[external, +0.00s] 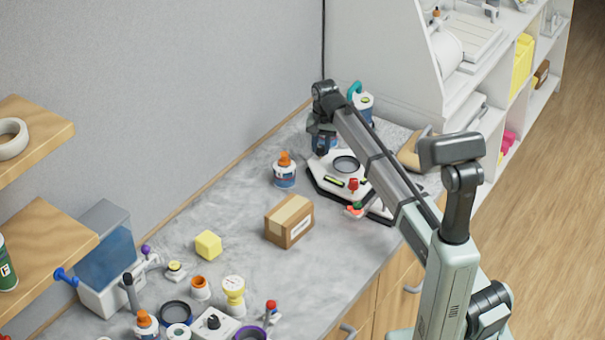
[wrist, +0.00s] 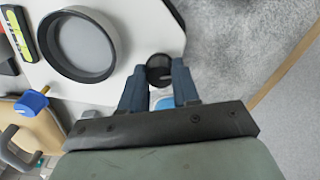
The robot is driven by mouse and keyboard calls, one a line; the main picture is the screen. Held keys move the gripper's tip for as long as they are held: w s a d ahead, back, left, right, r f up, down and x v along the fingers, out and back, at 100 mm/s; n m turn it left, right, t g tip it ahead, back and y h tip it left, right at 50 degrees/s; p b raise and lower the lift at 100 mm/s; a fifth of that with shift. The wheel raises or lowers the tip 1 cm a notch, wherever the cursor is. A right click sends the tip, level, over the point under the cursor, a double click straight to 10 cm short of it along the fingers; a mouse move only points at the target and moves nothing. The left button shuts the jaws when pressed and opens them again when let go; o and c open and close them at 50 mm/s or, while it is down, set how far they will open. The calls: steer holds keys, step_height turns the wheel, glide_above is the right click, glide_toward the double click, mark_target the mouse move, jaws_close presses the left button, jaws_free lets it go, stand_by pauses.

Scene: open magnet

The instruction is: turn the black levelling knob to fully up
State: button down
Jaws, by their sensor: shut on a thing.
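The black levelling knob (wrist: 159,68) sits at a corner of a white platform (wrist: 140,30) in the wrist view. My gripper (wrist: 160,80) is closed around it, with one dark blue finger on each side. In the external view my gripper (external: 321,150) reaches down at the far left corner of the platform (external: 321,170); the black knob is hidden there. The platform has a dark edge, a round dark-rimmed dish (wrist: 85,45) and a yellow-green level vial (wrist: 18,33). A blue knob (wrist: 32,100) shows at another corner. I cannot read how far the black knob is turned.
A white and blue bottle with an orange cap (external: 285,172) stands left of the platform, and a teal-topped bottle (external: 362,103) behind it. A cardboard box (external: 289,221) and a yellow cube (external: 208,245) stand nearer. Several small items crowd the near left; the counter's middle is mostly clear.

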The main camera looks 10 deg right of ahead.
steer(key=n, duration=0.4)
steer(key=shift+n, duration=0.3)
steer(key=n, duration=0.3)
steer(key=shift+n, duration=0.4)
steer(key=n, duration=1.3)
steer(key=shift+n, duration=0.3)
steer(key=n, duration=0.3)
steer(key=shift+n, duration=0.3)
steer(key=c, duration=1.9)
jaws_free()
steer(key=n, duration=0.4)
steer(key=shift+o, duration=0.2)
steer(key=shift+s+f+n, duration=0.1)
steer(key=shift+n, duration=2.2)
steer(key=shift+d, duration=0.1)
